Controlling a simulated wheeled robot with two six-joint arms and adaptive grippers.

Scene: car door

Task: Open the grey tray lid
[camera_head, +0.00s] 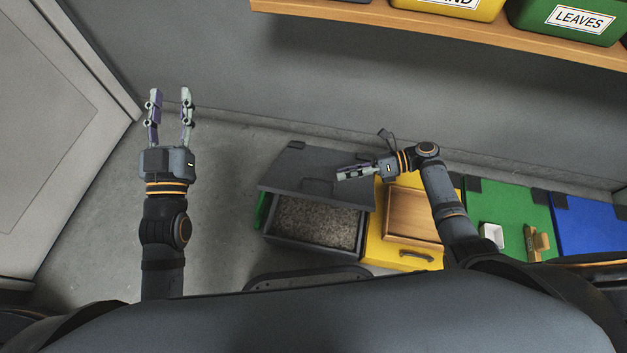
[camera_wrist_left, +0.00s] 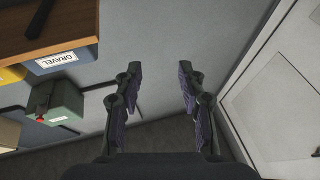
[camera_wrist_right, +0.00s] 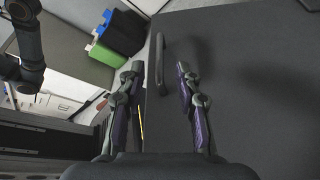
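The grey tray (camera_head: 262,240) stands on the left of the row, and its gravel-like contents (camera_head: 318,221) are visible. Its grey lid (camera_head: 295,174) is raised, leaning up toward the wall behind the contents. My right gripper (camera_head: 340,173) is open in front of the lid's right part. In the right wrist view the lid (camera_wrist_right: 245,75) fills the right side, and its dark handle (camera_wrist_right: 160,65) shows between the spread fingertips; I cannot tell whether they touch it. My left gripper (camera_head: 170,92) is open and empty, far left of the tray, pointing at the wall.
A wooden shelf (camera_head: 450,28) with labelled bins is above. Floor at left is clear.

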